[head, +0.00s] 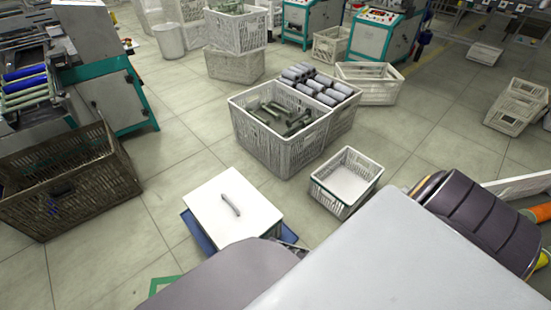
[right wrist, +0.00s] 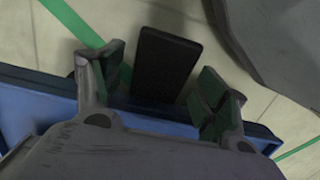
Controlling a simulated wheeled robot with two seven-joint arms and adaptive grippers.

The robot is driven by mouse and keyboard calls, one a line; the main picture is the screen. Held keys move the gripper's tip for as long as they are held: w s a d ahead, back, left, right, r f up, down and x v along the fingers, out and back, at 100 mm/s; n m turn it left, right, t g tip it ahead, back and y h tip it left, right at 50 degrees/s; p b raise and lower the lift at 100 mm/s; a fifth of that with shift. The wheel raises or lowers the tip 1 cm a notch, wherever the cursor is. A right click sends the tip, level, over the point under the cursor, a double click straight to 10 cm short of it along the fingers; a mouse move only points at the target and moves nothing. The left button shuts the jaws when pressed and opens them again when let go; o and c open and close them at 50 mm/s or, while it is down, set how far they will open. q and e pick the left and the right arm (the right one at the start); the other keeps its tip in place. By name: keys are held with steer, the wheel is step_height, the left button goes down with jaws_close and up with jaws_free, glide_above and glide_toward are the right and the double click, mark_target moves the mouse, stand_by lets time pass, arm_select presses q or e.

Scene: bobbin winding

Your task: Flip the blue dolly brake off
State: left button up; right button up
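The blue dolly (head: 198,232) is on the floor under a white lidded box (head: 245,215), with only its edges showing in the head view. In the right wrist view, the dolly's blue edge (right wrist: 40,108) runs across behind my right gripper (right wrist: 161,74). A flat black pedal, apparently the brake (right wrist: 166,62), sticks out past that edge and lies between the two spread fingers. The right gripper is open; a gap shows on each side of the pedal, and I cannot tell whether anything touches. My left gripper is in neither view.
A small empty white crate (head: 346,180) stands right of the dolly. A large crate with bobbins (head: 285,150) stands behind it. A brown crate (head: 70,190) is at the left. Green floor tape (right wrist: 72,22) runs near the pedal. Open floor lies between the brown crate and the dolly.

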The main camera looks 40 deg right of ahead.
steer(key=shift+r, duration=0.25)
stand_by(0.3)
step_height(320, 180, up, 11)
steer(key=w, duration=0.1)
steer(key=shift+w+r, duration=0.2)
stand_by(1.3)
steer(key=shift+a, duration=0.1)
stand_by(0.5)
arm_select(q)
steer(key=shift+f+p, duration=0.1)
steer(key=shift+p, duration=0.25)
arm_select(e)
steer(key=s+a+r+n+t, duration=0.1)
steer(key=a+r+t, duration=0.1)
steer(key=r, duration=1)
steer(key=s+a+r+t+y, duration=0.1)
steer(key=a+r, duration=0.3)
steer(key=r, duration=0.9)
steer(key=shift+s+a+r+n+t+y, duration=0.15)
steer(key=shift+a+r+n+t+y, duration=0.2)
steer(key=shift+t, duration=0.25)
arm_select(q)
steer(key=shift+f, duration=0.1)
arm_select(e)
steer(key=shift+f, duration=0.1)
